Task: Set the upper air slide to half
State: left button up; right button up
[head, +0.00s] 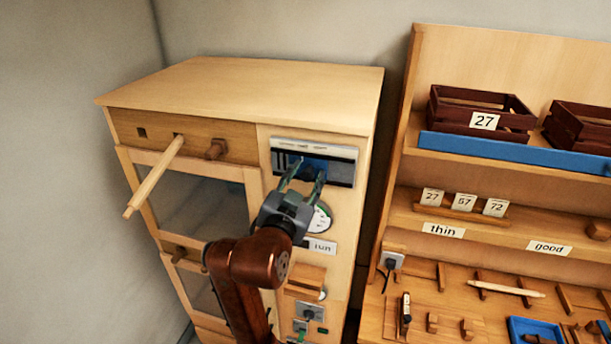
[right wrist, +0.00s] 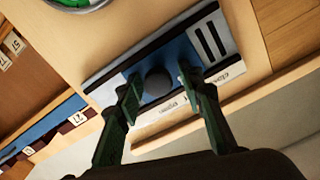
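The upper air slide (head: 342,167) is a metal-framed panel high on the right part of the wooden cabinet front. In the right wrist view it has a blue plate (right wrist: 208,53), a dark round knob (right wrist: 157,81) and several dark slots (right wrist: 211,41) at one end. Small print runs along its edge, too small to read surely. My right gripper (head: 306,178) is at the panel. In the right wrist view its two fingers (right wrist: 160,84) stand apart, one on each side of the knob, with visible gaps. My left gripper is not in view.
Below the slide are a round dial (head: 320,219), a label plate (head: 321,246) and a wooden block (head: 305,281). A long wooden peg (head: 155,175) sticks out at the left. A shelf with crates (head: 482,113) and number cards (head: 465,203) stands at the right.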

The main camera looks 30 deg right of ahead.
aim_at(313, 127)
jog(key=shift+o, duration=0.2)
jog(key=shift+d, duration=0.15)
notch_tip(313, 127, up, 10)
jog(key=shift+f, duration=0.1)
dwell(0.3)
dwell(0.5)
